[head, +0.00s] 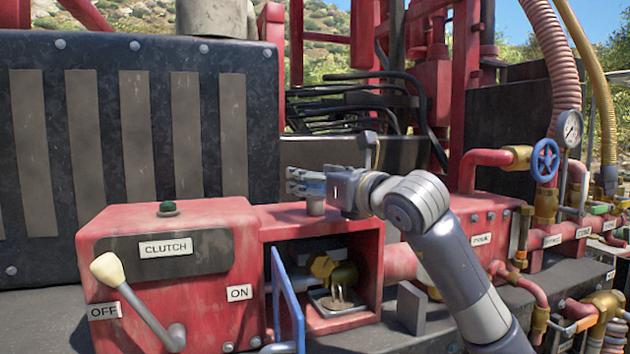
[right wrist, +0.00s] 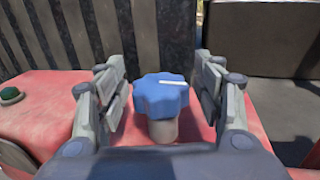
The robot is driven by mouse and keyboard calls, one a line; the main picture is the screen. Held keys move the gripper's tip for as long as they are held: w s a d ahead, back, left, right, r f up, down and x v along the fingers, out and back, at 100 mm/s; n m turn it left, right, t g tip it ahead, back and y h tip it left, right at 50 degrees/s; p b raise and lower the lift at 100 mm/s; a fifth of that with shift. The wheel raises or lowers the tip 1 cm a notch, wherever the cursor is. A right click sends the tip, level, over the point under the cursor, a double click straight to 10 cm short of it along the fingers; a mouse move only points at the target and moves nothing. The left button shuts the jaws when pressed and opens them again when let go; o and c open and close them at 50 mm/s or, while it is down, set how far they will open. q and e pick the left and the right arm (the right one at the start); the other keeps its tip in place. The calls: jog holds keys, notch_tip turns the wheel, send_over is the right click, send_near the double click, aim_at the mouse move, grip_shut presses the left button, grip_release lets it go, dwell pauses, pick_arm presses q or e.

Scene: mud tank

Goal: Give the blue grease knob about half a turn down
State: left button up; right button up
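The blue grease knob (right wrist: 155,97) is lobed, with a white line on top pointing right, and stands on a short grey stem. In the right wrist view it sits between the two fingers of my right gripper (right wrist: 160,84), which are apart with a visible gap on each side. In the head view my right gripper (head: 307,184) reaches from the right over the red box. It hides most of the knob there, and the grey stem (head: 315,207) shows below it. My left gripper is in neither view.
The red clutch box (head: 215,225) carries a green button (head: 167,208) and a cream-tipped lever (head: 110,270). A blue panel (head: 287,300) stands open beside the recess with brass fittings. A black ribbed panel (head: 140,130) rises behind. Pipes and a blue valve wheel (head: 545,160) are at right.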

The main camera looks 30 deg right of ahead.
jog(key=shift+s, duration=0.15)
jog(key=s, duration=1.1)
jog(key=shift+s, duration=0.4)
